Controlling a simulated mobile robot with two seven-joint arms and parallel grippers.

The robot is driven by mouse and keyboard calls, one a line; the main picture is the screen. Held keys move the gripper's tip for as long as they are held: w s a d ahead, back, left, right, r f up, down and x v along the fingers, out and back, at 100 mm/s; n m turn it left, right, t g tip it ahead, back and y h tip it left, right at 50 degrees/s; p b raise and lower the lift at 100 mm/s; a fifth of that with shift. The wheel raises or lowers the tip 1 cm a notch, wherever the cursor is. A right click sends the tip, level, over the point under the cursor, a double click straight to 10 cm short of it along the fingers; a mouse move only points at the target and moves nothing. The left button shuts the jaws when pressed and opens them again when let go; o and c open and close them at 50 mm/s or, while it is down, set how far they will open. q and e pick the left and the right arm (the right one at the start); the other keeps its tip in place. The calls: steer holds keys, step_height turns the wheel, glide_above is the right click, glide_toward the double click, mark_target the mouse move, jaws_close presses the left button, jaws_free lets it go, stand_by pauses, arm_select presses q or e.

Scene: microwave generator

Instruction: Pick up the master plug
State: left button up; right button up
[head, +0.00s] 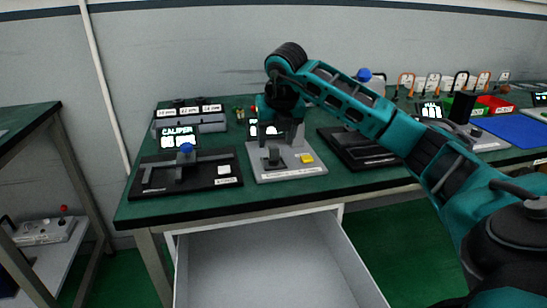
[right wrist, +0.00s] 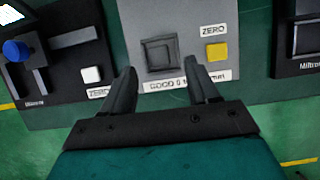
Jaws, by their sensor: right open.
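I cannot pick out the master plug with certainty. A grey gauge station (head: 300,172) stands on the bench, with a dark square block (head: 272,157) and a yellow ZERO button (head: 306,158). The block also shows in the right wrist view (right wrist: 158,54). My right gripper (head: 279,142) is above this station, fingers pointing down. In the right wrist view its fingers (right wrist: 161,82) are spread and empty, on the near side of the block. A small group of green and brass-coloured pieces (head: 243,113) stands behind, too small to tell apart. My left gripper is out of view.
A black caliper station (head: 205,185) with a blue knob is at left. Another black station (head: 358,156) is at right, partly behind my arm. A labelled grey rack (head: 200,123) stands at the back left. Red and green bins (head: 495,104) are at far right. An open drawer (head: 265,262) juts out below.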

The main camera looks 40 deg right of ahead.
mark_target(274, 147)
steer(key=x, duration=0.5)
steer(key=shift+w+d+b, duration=0.15)
steer(key=shift+w+b, duration=0.1)
steer(key=shift+b, duration=0.15)
jaws_close()
